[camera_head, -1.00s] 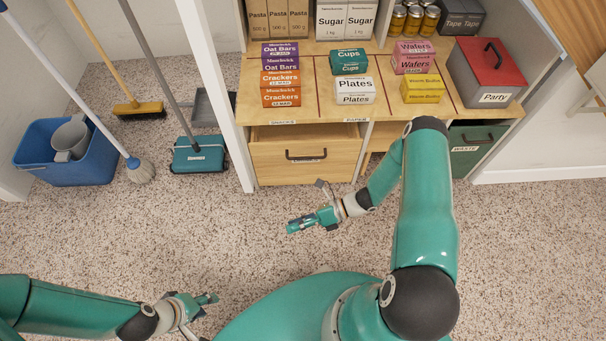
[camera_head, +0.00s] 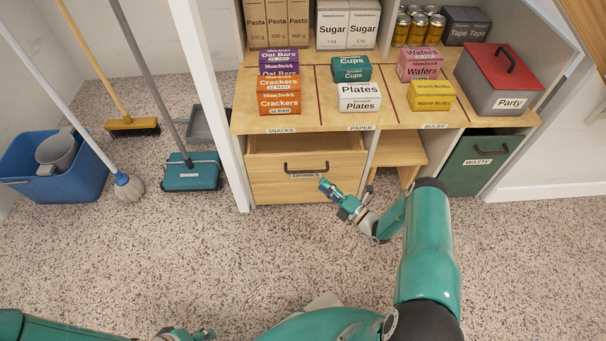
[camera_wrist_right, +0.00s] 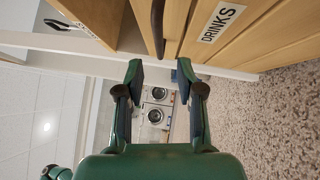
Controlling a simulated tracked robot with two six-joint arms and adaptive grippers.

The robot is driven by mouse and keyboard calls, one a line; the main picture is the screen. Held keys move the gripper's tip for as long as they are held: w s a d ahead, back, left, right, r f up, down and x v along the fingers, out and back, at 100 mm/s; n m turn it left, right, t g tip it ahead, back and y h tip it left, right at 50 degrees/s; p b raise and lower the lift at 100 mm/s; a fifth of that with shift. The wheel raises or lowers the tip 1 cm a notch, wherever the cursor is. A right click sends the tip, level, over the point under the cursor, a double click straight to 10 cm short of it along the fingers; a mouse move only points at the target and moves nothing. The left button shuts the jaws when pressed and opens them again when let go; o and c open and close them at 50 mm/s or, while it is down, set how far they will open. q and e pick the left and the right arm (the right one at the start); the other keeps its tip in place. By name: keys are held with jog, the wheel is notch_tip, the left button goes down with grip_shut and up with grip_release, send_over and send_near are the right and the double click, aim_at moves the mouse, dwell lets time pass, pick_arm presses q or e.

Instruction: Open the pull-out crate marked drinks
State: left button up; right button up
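The wooden crate (camera_head: 270,187) marked DRINKS sits in the lower left bay of the shelf unit. Its dark bar handle (camera_head: 306,165) is above the label (camera_head: 306,175). My right gripper (camera_head: 327,187) is in front of the crate's right half, below and right of the handle. In the right wrist view my gripper (camera_wrist_right: 160,73) is open and empty. There the handle (camera_wrist_right: 157,28) lies above the gap between the fingertips, with the DRINKS label (camera_wrist_right: 222,22) to its right. My left gripper (camera_head: 190,334) is partly cut off at the bottom edge; its finger state is unclear.
A shelf (camera_head: 395,118) above the crate holds boxes of snacks and paper goods. A blue bucket (camera_head: 60,180) and brooms stand left. Speckled floor before the crate is clear.

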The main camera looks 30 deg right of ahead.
aim_at(307, 172)
jog(key=b+x, duration=0.1)
jog(key=x, duration=0.7)
jog(key=shift+w, duration=0.3)
jog(key=shift+a, duration=0.1)
grip_shut()
